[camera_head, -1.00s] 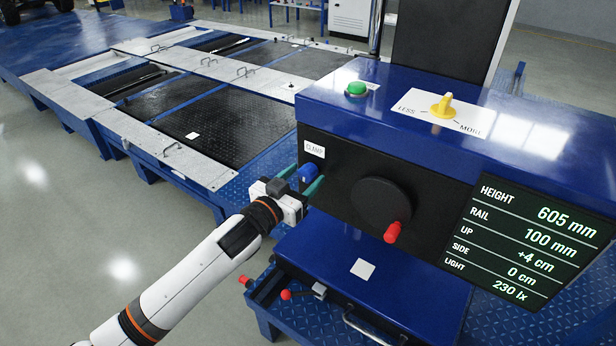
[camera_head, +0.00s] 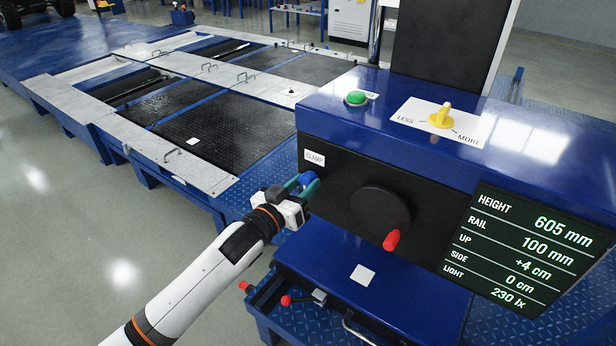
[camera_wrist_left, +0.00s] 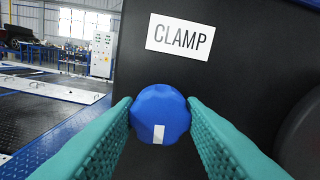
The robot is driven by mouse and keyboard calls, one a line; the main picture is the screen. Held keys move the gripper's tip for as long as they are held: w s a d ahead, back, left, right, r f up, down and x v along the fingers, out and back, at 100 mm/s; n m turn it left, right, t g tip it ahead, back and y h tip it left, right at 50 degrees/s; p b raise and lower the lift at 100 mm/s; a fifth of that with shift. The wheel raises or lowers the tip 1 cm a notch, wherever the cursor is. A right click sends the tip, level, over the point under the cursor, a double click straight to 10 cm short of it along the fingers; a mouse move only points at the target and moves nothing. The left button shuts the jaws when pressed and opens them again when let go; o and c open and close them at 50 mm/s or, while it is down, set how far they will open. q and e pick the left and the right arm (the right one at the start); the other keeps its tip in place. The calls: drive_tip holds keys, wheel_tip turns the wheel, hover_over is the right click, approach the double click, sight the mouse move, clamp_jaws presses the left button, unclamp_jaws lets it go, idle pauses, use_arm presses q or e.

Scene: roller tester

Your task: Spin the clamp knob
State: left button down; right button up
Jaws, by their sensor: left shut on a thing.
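The blue clamp knob (camera_head: 307,179) sits on the dark front face of the machine, below the white CLAMP label (camera_head: 315,158). In the left wrist view the knob (camera_wrist_left: 160,113) is round and blue with a white mark at its lower middle, and the CLAMP label (camera_wrist_left: 180,37) is above it. My left gripper (camera_head: 304,188) is at the knob. Its two green fingers, seen in the left wrist view (camera_wrist_left: 160,118), are shut on the knob from both sides. My right gripper is not in view.
To the right of the knob is a black handwheel (camera_head: 381,208) with a red handle (camera_head: 391,240). A green button (camera_head: 356,97) and a yellow dial (camera_head: 441,116) are on the blue top. A display screen (camera_head: 520,245) is at right.

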use_arm(q)
drive_tip(key=n+p, duration=0.2)
drive_tip(key=n, duration=0.2)
drive_tip(key=shift+r, duration=0.15)
drive_tip(key=shift+f+n, duration=0.2)
drive_tip(key=shift+n, duration=0.7)
drive_tip(key=shift+r+n+p, duration=0.15)
drive_tip(key=shift+n+p, duration=0.9)
drive_tip(key=shift+n, duration=2.95)
